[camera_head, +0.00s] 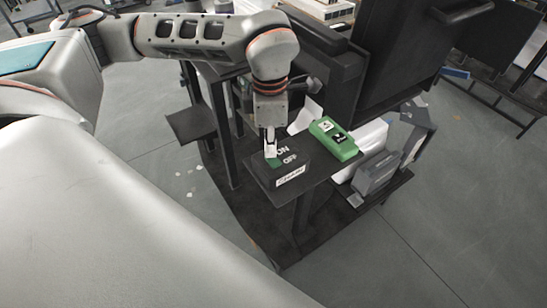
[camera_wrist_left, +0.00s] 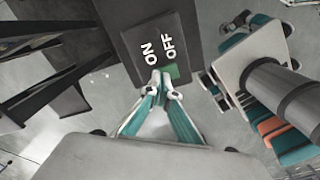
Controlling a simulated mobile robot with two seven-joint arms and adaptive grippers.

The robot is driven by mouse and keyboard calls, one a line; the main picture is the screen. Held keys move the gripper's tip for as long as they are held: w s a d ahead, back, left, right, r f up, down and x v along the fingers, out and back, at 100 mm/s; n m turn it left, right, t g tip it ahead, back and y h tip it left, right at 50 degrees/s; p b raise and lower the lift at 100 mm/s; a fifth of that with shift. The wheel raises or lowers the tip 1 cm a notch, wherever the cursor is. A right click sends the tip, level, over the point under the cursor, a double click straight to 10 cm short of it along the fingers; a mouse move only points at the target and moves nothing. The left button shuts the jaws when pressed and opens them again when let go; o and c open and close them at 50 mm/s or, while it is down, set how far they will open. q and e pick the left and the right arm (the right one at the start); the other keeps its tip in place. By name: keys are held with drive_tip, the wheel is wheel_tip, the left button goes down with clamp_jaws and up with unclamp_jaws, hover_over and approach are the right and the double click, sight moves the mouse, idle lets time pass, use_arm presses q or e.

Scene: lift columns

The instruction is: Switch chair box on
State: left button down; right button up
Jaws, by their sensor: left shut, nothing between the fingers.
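The chair box is a dark box (camera_head: 304,166) on a small black stand, with white ON and OFF lettering on top and a white label (camera_head: 290,176) on its front. It also shows in the left wrist view (camera_wrist_left: 186,22). A green switch piece (camera_head: 273,162) lies at the lettering; in the left wrist view it is below OFF (camera_wrist_left: 173,71). My left gripper (camera_head: 270,150) points down at the box, beside the green piece. Its fingertips (camera_wrist_left: 163,80) are together and empty. Whether they touch the box or switch I cannot tell. My right gripper is out of view.
A green box (camera_head: 346,152) with a white and a black square on top stands just right of the chair box. A large dark panel (camera_head: 395,50) rises behind it. Grey equipment (camera_head: 376,174) sits lower right. Open floor (camera_head: 400,255) lies in front.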

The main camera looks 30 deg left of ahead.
use_arm(q)
drive_tip(key=shift+f, duration=0.5)
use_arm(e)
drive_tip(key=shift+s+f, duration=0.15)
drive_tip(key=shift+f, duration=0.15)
use_arm(q)
drive_tip(key=shift+r+p, duration=0.3)
drive_tip(key=shift+r, duration=0.45)
drive_tip(key=shift+r+p, duration=2)
drive_tip(key=shift+r, duration=0.85)
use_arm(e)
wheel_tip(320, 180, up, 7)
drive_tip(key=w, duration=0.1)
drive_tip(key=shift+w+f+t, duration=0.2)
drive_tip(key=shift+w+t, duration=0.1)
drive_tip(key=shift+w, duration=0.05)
